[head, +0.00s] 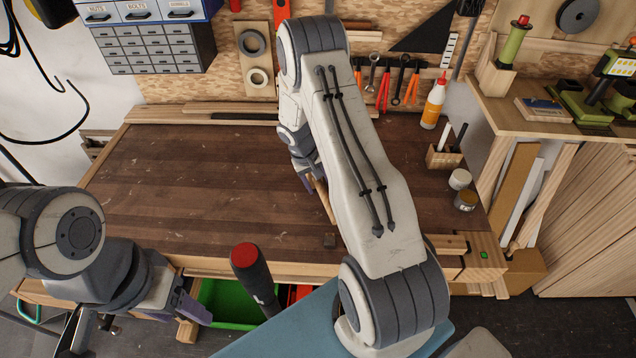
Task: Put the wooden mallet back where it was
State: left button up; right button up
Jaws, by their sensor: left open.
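A light wooden stick (323,199), which may be the mallet's handle, shows beside my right gripper (307,182) over the middle of the workbench. My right arm hides the rest of it, so I cannot tell whether the fingers hold it. No mallet head is clearly visible. My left gripper (192,311) is open at the bench's front edge, left of the green bin. A small wooden block (187,331) shows just below its fingers; I cannot tell what it belongs to.
The workbench top (190,190) is clear at left. A black handle with a red end (254,275) stands up before the green bin (222,300). A glue bottle (434,103), a wooden holder (443,156) and two small jars (460,179) stand at the right. Tools hang behind.

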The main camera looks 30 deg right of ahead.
jog(key=shift+r, duration=0.1)
jog(key=shift+r, duration=0.2)
jog(key=b+v, duration=0.3)
jog(key=v, duration=0.8)
jog(key=shift+a+r, duration=0.15)
jog(key=shift+r, duration=0.2)
